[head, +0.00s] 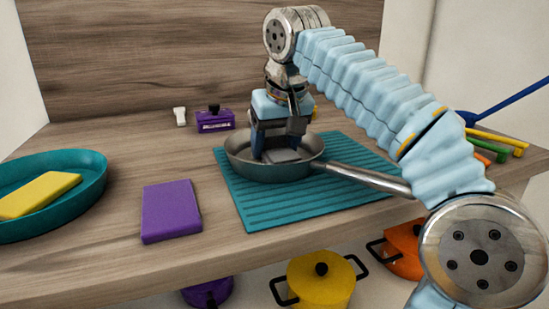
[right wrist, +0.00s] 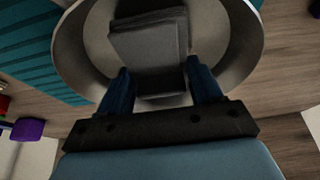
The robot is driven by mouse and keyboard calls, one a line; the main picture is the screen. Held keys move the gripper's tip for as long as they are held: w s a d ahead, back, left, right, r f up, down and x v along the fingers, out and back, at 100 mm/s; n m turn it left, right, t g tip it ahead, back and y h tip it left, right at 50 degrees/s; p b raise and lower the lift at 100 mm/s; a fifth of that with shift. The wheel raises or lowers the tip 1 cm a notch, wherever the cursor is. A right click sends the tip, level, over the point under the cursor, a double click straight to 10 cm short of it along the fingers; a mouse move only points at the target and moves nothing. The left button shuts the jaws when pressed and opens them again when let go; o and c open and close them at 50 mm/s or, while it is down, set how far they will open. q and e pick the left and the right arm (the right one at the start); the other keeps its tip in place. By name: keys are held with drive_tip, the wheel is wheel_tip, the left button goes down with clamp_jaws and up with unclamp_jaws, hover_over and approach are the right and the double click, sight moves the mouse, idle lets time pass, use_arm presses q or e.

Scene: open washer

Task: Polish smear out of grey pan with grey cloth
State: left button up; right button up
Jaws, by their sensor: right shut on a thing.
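The grey pan (head: 246,166) sits on a teal ribbed mat (head: 258,208), with its handle pointing right. The grey cloth (head: 284,155) is a folded block inside the pan. My right gripper (head: 273,153) reaches down into the pan and is shut on the cloth. In the right wrist view the cloth (right wrist: 148,50) lies between and beyond the two blue fingers (right wrist: 156,90), and the pan's rim (right wrist: 243,40) curves around it. I cannot make out a smear; the cloth and gripper hide part of the pan floor. My left gripper is not in view.
A teal bowl (head: 97,168) with a yellow sponge (head: 38,195) is at the left. A purple block (head: 171,211) lies left of the mat. A purple container (head: 215,121) stands behind. Coloured sticks (head: 497,137) lie at the right. Pots, including a yellow one (head: 320,280), are below the counter.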

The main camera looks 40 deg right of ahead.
drive_tip(key=shift+f, duration=0.3)
drive_tip(key=shift+s, duration=0.1)
drive_tip(key=shift+s+a, duration=0.25)
drive_tip(key=shift+s, duration=0.4)
drive_tip(key=shift+w, duration=0.15)
drive_tip(key=shift+w+d+r+p, duration=0.1)
drive_tip(key=shift+w+d+p, duration=0.15)
drive_tip(key=shift+w, duration=0.2)
drive_tip(key=shift+w+d+r+p, duration=0.1)
drive_tip(key=shift+w+p, duration=0.15)
drive_tip(key=shift+w, duration=0.2)
drive_tip(key=shift+w+d+f, duration=0.15)
drive_tip(key=shift+w+f, duration=0.05)
drive_tip(key=shift+w, duration=0.15)
